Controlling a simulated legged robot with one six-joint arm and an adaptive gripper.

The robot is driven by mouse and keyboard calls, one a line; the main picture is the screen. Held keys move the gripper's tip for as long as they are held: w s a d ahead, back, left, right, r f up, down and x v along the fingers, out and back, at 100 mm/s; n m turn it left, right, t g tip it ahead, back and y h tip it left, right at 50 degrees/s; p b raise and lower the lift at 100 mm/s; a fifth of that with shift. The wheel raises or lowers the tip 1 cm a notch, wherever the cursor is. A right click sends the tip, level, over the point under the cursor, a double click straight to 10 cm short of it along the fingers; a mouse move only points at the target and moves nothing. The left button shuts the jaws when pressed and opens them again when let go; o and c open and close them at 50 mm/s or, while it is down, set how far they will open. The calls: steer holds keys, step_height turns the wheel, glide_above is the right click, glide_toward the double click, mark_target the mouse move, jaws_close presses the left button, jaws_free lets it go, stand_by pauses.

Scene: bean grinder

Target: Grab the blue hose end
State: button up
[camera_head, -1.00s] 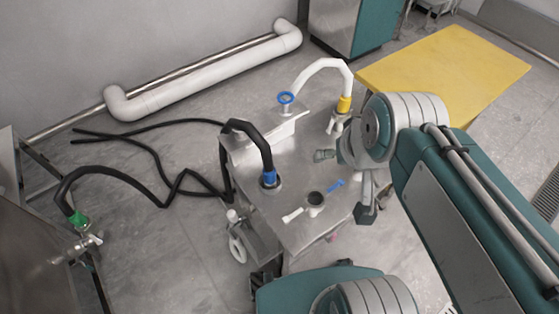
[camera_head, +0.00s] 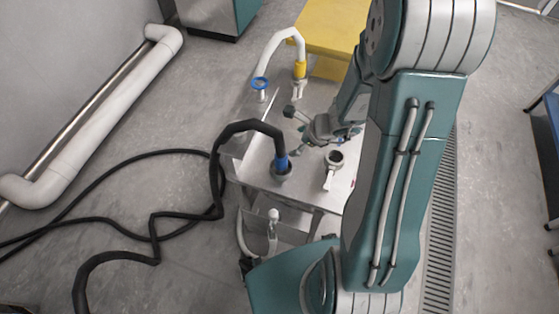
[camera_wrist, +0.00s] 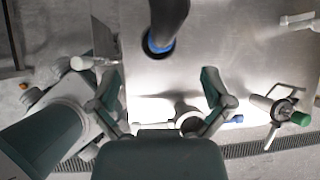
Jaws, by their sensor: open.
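The blue hose end (camera_head: 281,163) is a blue collar on a black hose (camera_head: 250,126), standing upright at a round port on the metal cart top. In the wrist view, the blue collar (camera_wrist: 157,46) shows under the black hose (camera_wrist: 168,14), at the top middle. My gripper (camera_head: 293,130) is over the cart, just up and right of the hose end in the head view. In the wrist view, my gripper (camera_wrist: 162,82) has its two fingers spread wide. The hose end lies ahead of the fingertips, roughly centred across the gap, and nothing is held.
The metal cart (camera_head: 262,181) has a grey port with a white handle (camera_head: 334,161) right of the hose. Black hose loops (camera_head: 155,235) cover floor at left.

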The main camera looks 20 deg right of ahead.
mark_target(284, 155)
steer(key=f+m, duration=0.1)
steer(key=f, duration=0.1)
steer(key=w+f+m, duration=0.1)
steer(key=f, duration=0.2)
steer(key=a+f, duration=0.1)
steer(key=f, duration=0.1)
steer(key=shift+w+f+m+h, duration=0.25)
steer(key=shift+f+m+h, duration=0.05)
steer(key=shift+f+m, duration=0.1)
steer(key=shift+w+a+f, duration=0.1)
steer(key=shift+w+f, duration=0.3)
steer(key=shift+f, duration=0.35)
steer(key=x, duration=0.4)
steer(key=shift+w+a, duration=0.15)
steer(key=shift+a, duration=0.2)
steer(key=shift+c, duration=0.3)
steer(key=shift+d, duration=0.15)
jaws_close()
